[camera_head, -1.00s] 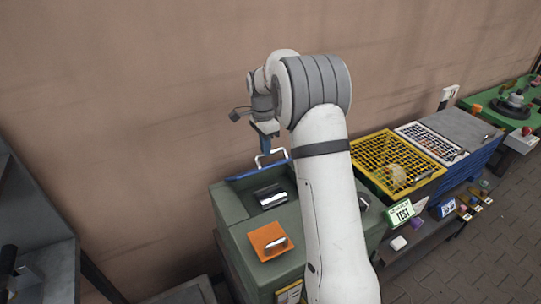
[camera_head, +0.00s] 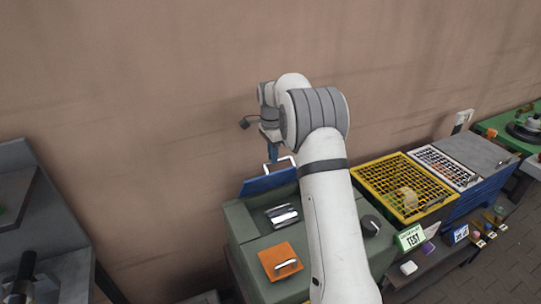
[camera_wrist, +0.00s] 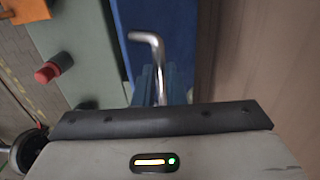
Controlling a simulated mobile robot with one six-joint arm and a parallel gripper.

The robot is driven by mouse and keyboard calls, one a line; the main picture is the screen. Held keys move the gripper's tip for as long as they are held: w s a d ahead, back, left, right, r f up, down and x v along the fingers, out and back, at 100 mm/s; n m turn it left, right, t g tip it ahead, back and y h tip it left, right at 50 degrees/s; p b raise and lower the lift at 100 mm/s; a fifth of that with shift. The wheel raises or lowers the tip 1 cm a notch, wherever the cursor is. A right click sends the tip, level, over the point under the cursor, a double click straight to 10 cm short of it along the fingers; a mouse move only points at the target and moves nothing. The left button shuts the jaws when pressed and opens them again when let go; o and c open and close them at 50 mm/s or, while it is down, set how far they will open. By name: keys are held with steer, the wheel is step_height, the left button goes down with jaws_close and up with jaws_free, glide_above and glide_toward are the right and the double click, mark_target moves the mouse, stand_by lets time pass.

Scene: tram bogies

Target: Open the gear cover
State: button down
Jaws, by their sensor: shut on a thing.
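The blue cover (camera_head: 268,182) is at the back of the green machine housing (camera_head: 243,224), tilted up, with a bright metal handle (camera_head: 281,165) at its upper edge. My gripper (camera_head: 273,153) is shut on this handle. In the wrist view, the blue cover (camera_wrist: 180,35) runs beside the green housing (camera_wrist: 80,30). The bent end of the handle (camera_wrist: 152,42) comes out between my blue fingers (camera_wrist: 160,84). The wrist housing hides the rest of the grip. My own arm hides part of the housing's right side.
On the housing are an orange plate with a handle (camera_head: 280,262), an opening with shiny metal parts (camera_head: 283,215) and a dark round knob (camera_head: 370,225). A yellow mesh crate (camera_head: 400,184) and a TEST sign (camera_head: 411,238) stand to the right. The wall is close behind.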

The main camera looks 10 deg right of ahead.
steer(key=c, duration=1.9)
jaws_free()
steer(key=shift+a+f, duration=0.3)
steer(key=shift+f, duration=0.65)
steer(key=shift+o, duration=0.9)
steer(key=shift+w+a+f, duration=0.1)
steer(key=shift+w+f, duration=0.2)
steer(key=shift+w, duration=0.25)
steer(key=shift+o, duration=0.8)
steer(key=shift+w, duration=0.15)
steer(key=shift+o, duration=0.5)
steer(key=shift+s+d+r, duration=0.2)
steer(key=shift+s+r, duration=0.2)
steer(key=shift+r, duration=0.05)
step_height(320, 180, up, 8)
steer(key=b, duration=0.1)
steer(key=shift+w+a+f, duration=0.15)
steer(key=shift+w, duration=0.25)
